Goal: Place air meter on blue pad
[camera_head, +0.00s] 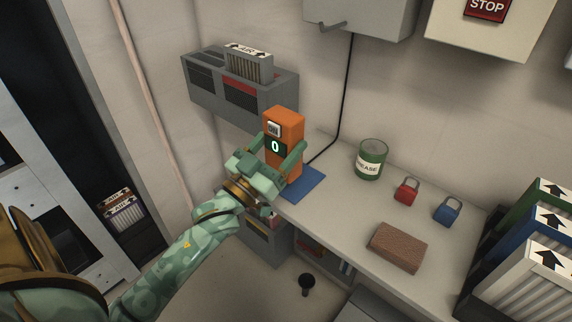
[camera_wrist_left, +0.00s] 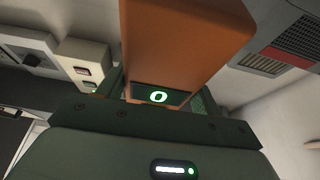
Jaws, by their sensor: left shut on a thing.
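The air meter is an orange box (camera_head: 286,127) with a dial and a green "0" display, upright in the head view. My left gripper (camera_head: 277,160) is shut on it, with a finger on either side. The air meter also fills the upper middle of the left wrist view (camera_wrist_left: 180,45), its "0" display near the gripper's palm. The blue pad (camera_head: 306,184) lies flat on the counter. The air meter is over or at the pad's left part; I cannot tell whether its base touches the pad. My right gripper is not in view.
The counter (camera_head: 340,205) holds a grease can (camera_head: 371,160), a red padlock (camera_head: 406,191), a blue padlock (camera_head: 447,211) and a brown brick-like block (camera_head: 397,248). Several filters (camera_head: 535,250) stand at the right. A grey vented box (camera_head: 225,90) is on the wall behind.

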